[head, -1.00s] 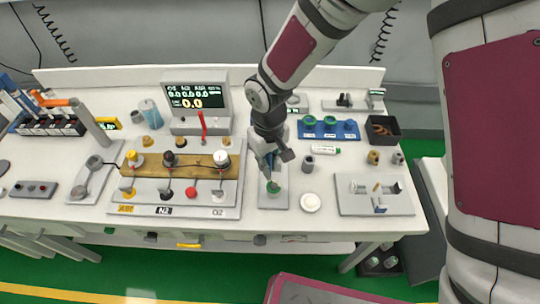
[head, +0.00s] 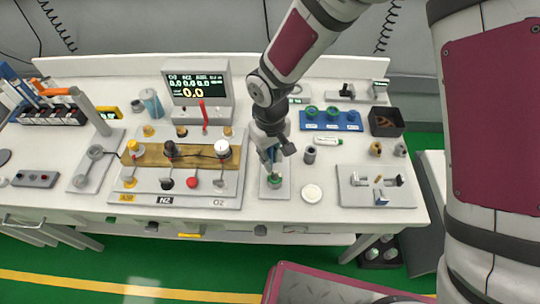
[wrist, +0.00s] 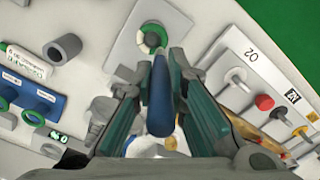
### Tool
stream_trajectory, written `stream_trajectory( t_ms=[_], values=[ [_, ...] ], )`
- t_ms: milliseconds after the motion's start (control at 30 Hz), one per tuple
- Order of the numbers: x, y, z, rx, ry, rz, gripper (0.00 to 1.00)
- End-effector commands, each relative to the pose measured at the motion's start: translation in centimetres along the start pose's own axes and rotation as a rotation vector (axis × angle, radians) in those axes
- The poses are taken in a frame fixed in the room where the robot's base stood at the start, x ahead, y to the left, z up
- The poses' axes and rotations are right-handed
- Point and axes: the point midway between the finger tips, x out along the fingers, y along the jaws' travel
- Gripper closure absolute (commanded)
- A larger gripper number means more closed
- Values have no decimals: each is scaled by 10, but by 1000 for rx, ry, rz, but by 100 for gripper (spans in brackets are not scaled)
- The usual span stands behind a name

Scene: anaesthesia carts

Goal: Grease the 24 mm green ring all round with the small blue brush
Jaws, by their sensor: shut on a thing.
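The green ring (head: 275,181) sits on a small grey plate (head: 283,192) near the front middle of the bench. My gripper (head: 271,163) is just above the ring, pointing down, shut on the small blue brush (wrist: 160,98). The brush's far end lies at the near edge of the ring in the wrist view.
A blue rack (head: 340,127) with green rings stands behind to the right, with a white-green tube (head: 328,141) before it. The gas block (head: 185,186) with knobs is close on the left.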

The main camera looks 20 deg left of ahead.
Motion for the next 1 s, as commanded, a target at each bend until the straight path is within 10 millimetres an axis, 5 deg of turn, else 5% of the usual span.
stream_trajectory(
  t_ms=[1000],
  values=[
    [10,0,0,0,0,0,100]
  ],
)
